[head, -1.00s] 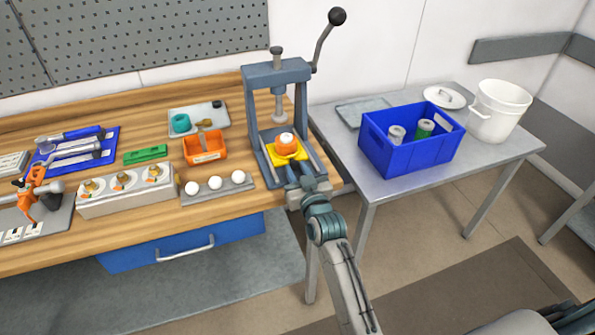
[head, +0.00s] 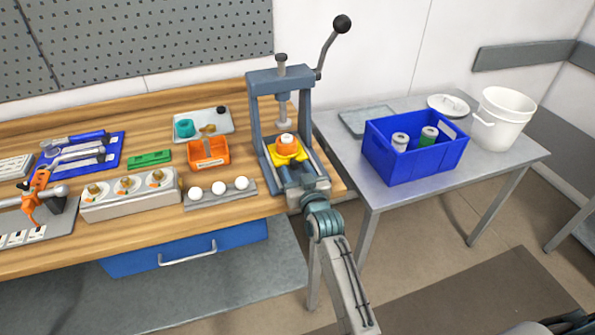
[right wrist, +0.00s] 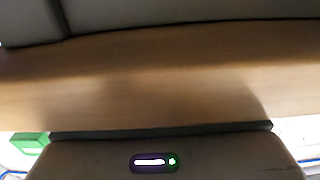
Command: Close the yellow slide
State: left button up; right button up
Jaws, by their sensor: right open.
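The yellow slide (head: 289,158) sits low in the frame of the grey-blue press (head: 254,118) at the right end of the wooden bench. An orange part (head: 286,144) with a white top rests on it, below the press ram (head: 283,108). My right gripper (head: 290,173) is open, at the front of the press, just in front of the slide. I cannot tell whether it touches the slide. The right wrist view is a blurred close-up in which I cannot make out the slide. My left gripper is not in view.
Left of the press lie a rail with three white balls (head: 220,189), an orange bin (head: 222,157) and a grey block with knobs (head: 130,205). The press lever (head: 342,24) rises at the back. A blue crate (head: 415,165) and white bucket (head: 503,125) stand on the right table.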

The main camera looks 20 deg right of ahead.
jog(key=s+b, duration=0.2)
jog(key=s, duration=0.8)
jog(key=shift+s+d, duration=0.15)
jog(key=shift+s, duration=0.25)
